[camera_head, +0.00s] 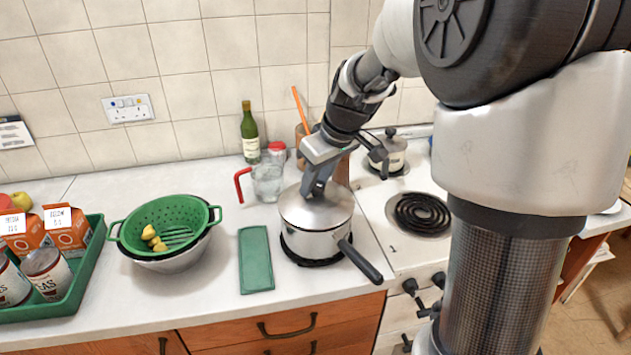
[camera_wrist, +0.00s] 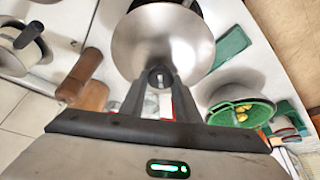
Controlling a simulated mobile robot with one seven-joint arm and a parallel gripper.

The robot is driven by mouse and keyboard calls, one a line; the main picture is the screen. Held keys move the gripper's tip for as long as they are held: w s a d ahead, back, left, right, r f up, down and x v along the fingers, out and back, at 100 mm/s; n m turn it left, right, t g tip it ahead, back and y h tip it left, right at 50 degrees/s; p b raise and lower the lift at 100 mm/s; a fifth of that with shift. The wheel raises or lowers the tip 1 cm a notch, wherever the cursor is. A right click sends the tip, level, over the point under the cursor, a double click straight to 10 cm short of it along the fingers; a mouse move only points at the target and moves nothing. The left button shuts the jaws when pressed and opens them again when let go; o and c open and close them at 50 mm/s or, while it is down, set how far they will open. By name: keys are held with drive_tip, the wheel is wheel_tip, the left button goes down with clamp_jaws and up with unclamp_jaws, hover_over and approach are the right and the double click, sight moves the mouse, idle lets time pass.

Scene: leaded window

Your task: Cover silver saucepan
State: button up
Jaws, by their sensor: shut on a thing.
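The silver saucepan (camera_head: 312,244) stands on a dark round base on the counter, its black handle pointing to the lower right. A silver lid (camera_head: 333,212) lies over the saucepan's top, at rim level in the head view; whether it is fully seated I cannot tell. My gripper (camera_head: 317,190) reaches down from above and is shut on the lid's knob. In the wrist view the lid (camera_wrist: 163,40) fills the top middle, with the knob between the fingers of my gripper (camera_wrist: 160,85). The lid hides the saucepan's inside.
A green cloth (camera_head: 255,260) lies left of the saucepan. A glass jug (camera_head: 267,183) with a red handle and a green bottle (camera_head: 250,135) stand behind. A green colander (camera_head: 180,215) sits on a bowl further left. A stove with a coil burner (camera_head: 422,213) and a kettle (camera_head: 388,153) is right.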

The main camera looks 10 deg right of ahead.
drive_tip(key=shift+f+b, duration=0.5)
drive_tip(key=shift+b, duration=0.2)
idle(0.8)
idle(0.3)
drive_tip(key=o, duration=1.2)
drive_tip(key=shift+o, duration=0.6)
drive_tip(key=o, duration=0.5)
drive_tip(key=shift+r+p, duration=2.3)
drive_tip(key=shift+r, duration=1.2)
